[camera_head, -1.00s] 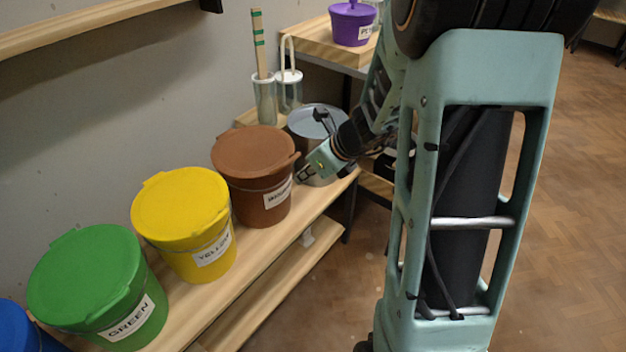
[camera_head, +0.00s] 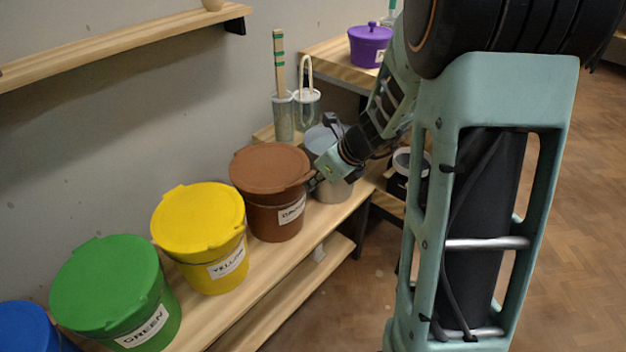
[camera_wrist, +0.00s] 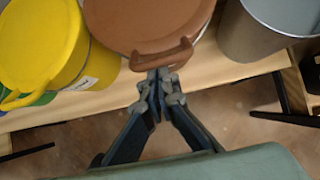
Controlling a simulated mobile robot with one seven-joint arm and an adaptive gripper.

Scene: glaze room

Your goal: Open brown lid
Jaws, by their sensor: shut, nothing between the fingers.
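The brown lid (camera_head: 270,167) sits closed on the brown bucket (camera_head: 275,218), which stands on the wooden bench. In the wrist view the brown lid (camera_wrist: 148,22) shows a handle-like tab (camera_wrist: 163,54) on its near edge. My gripper (camera_wrist: 163,75) is shut and empty, its fingertips at or just under that tab; I cannot tell whether they touch it. In the head view my gripper (camera_head: 314,183) is at the right side of the lid's rim, its fingertips partly hidden.
A yellow bucket (camera_head: 198,228) and a green bucket (camera_head: 110,290) stand left of the brown one. A grey metal bucket (camera_head: 335,185) stands close on the right, behind my gripper. Clear jars (camera_head: 284,118) with sticks stand behind. A shelf (camera_head: 120,45) hangs above.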

